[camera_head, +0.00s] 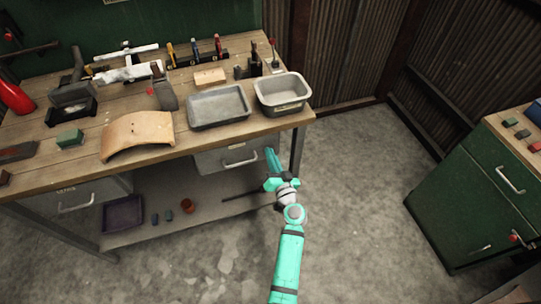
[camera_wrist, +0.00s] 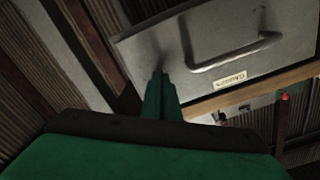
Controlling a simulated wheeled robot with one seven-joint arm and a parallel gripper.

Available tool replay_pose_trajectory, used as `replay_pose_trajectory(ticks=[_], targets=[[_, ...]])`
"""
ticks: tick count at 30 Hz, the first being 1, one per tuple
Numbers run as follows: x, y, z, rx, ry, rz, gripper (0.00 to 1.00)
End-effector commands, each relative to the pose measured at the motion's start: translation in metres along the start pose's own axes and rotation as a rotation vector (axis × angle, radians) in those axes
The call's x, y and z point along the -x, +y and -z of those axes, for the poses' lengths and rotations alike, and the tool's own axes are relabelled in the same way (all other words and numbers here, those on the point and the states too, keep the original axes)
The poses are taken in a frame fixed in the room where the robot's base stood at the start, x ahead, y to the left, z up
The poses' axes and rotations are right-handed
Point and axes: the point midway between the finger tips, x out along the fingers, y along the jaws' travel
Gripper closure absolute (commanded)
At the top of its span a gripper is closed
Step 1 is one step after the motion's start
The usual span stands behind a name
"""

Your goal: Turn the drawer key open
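The grey bench drawer (camera_head: 228,158) is under the right end of the workbench and looks closed. The wrist view shows its front (camera_wrist: 140,45), with a bar handle (camera_wrist: 235,52) and a small label. My gripper (camera_head: 272,158) is at the drawer's right end in the head view. In the wrist view the fingertips (camera_wrist: 159,78) point at the drawer front, left of the handle, and look close together. I cannot tell whether they touch it. No key can be made out on this drawer; the fingers may hide one.
The wooden workbench (camera_head: 185,141) carries a grey tray (camera_head: 218,106), a deeper basin (camera_head: 283,92), a curved wooden piece (camera_head: 138,134) and tools. A green cabinet (camera_head: 460,205) with a red-tipped fitting (camera_head: 515,238) stands right. The floor between is clear.

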Motion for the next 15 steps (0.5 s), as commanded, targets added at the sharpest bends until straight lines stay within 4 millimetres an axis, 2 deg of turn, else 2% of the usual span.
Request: replay_pose_trajectory(ticks=[15], targets=[[-0.0001,0.0031,-0.0002,-0.489,0.001,-0.001,1.0]])
